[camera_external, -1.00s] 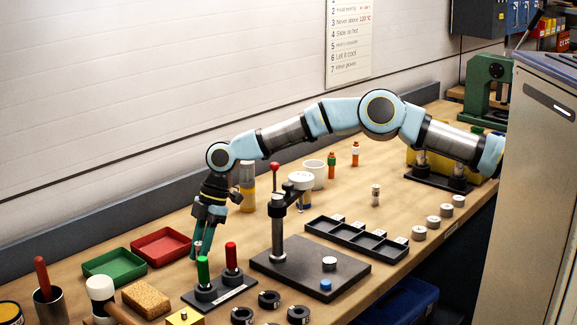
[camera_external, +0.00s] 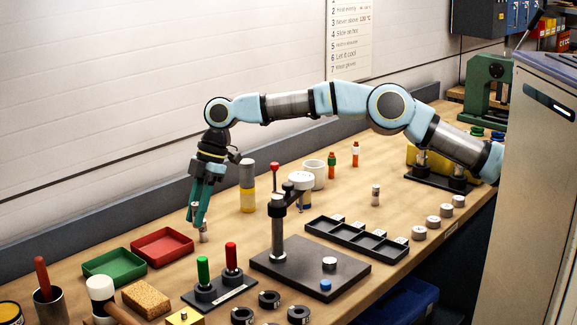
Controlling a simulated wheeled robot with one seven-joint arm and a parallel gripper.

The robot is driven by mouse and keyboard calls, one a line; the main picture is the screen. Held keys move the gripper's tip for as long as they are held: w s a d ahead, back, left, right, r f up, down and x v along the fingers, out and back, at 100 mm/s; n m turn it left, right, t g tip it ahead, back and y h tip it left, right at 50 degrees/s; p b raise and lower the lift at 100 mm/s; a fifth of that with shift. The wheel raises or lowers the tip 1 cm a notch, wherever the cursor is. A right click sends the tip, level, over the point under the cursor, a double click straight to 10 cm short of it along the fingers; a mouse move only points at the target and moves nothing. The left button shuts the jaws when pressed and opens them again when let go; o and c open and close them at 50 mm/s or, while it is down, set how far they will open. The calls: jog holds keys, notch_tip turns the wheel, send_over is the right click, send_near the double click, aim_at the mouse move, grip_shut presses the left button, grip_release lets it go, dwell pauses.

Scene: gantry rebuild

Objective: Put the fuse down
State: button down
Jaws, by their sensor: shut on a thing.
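My gripper (camera_external: 197,220) points straight down over the left part of the bench, its teal fingers shut on a small pale cylinder, the fuse (camera_external: 195,211). Most of the fuse is hidden between the fingers. Just under and beside the fingertips a small grey-white cylinder (camera_external: 203,232) shows, seemingly on the bench. I cannot tell whether it touches the gripper. Another small banded cylinder (camera_external: 375,194) stands upright farther right.
A red tray (camera_external: 163,257) and a green tray (camera_external: 105,276) lie left of the gripper. In front stands a block with green and red handles (camera_external: 231,256). A yellow-grey cylinder (camera_external: 247,190) is close on the right. A dark four-slot tray (camera_external: 335,235) lies farther right.

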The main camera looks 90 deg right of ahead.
jog(key=s+d+r+m+h+b, duration=0.1)
jog(key=s+d+r+m, duration=0.15)
jog(key=s+d, duration=0.7)
jog(key=s+d+r+m+h+b, duration=0.1)
jog(key=s+d+r+m, duration=0.15)
jog(key=s+d, duration=0.7)
jog(key=s+f+m+t+h+b, duration=0.1)
jog(key=s+f+m, duration=0.15)
jog(key=s, duration=1.05)
jog(key=s+f+m+h+b, duration=0.1)
jog(key=s+f+m, duration=0.15)
jog(key=s, duration=1.05)
jog(key=shift+m, duration=0.6)
jog(key=f, duration=0.5)
jog(key=shift+s+a+p, duration=0.1)
jog(key=shift+s+p, duration=0.3)
jog(key=shift+f, duration=2.4)
jog(key=shift+f, duration=0.1)
